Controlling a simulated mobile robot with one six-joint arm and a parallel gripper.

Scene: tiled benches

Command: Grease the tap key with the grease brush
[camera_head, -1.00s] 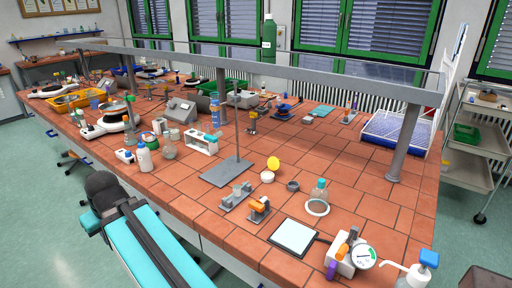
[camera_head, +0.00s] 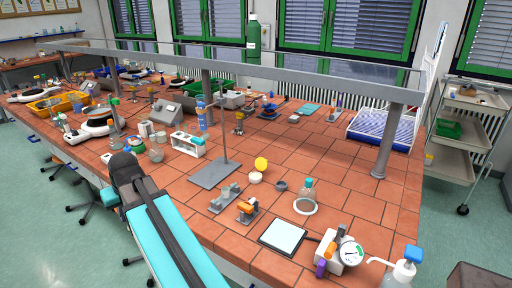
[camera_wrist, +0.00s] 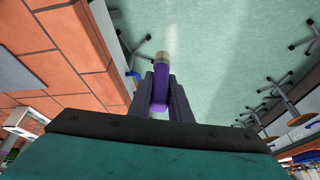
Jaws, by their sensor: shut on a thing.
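My gripper (camera_wrist: 161,82) shows in the wrist view, its two dark fingers closed on the purple handle of the grease brush (camera_wrist: 160,80). In the head view the fingers and brush are hidden behind my arm. I cannot surely pick out the tap key. A small grey cradle with a pale piece (camera_head: 225,196) stands on the tiled bench (camera_head: 200,228), beside a grey stand with an orange part (camera_head: 247,209). Both are right of my arm and apart from it.
A retort stand (camera_head: 215,173), a white-topped pad (camera_head: 283,236), a gauge device (camera_head: 345,252), a glass vessel with a ring (camera_head: 307,200) and a pump bottle (camera_head: 406,268) stand on the bench. A raised shelf beam (camera_head: 270,73) crosses above it. Tiles in the middle right are bare.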

